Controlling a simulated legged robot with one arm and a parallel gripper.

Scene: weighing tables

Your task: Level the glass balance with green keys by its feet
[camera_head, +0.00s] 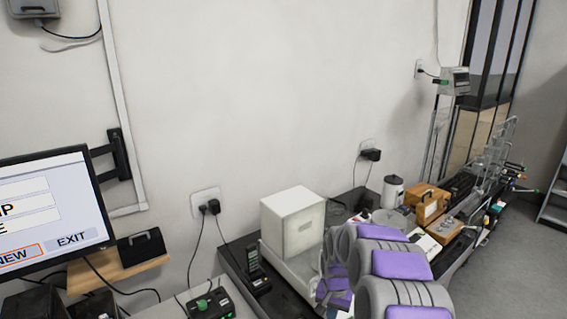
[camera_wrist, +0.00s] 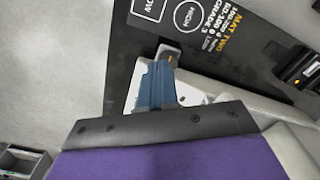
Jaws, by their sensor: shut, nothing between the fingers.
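I cannot make out for certain a glass balance with green keys or its feet. A white boxy instrument (camera_head: 293,222) stands on a pale base on the dark bench in the head view; no green keys show on it. A pale object (camera_wrist: 136,80) lies partly hidden behind the fingers. In the head view my purple and grey arm covers part of the bench, and the fingertips cannot be made out.
A monitor (camera_head: 50,205) and a black unit with a green knob (camera_head: 208,305) are at the left. A handset (camera_head: 255,264) stands left of the white instrument. A wooden box (camera_head: 427,204) and clutter fill the right bench. A dark device (camera_wrist: 302,70) is at the wrist view's right.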

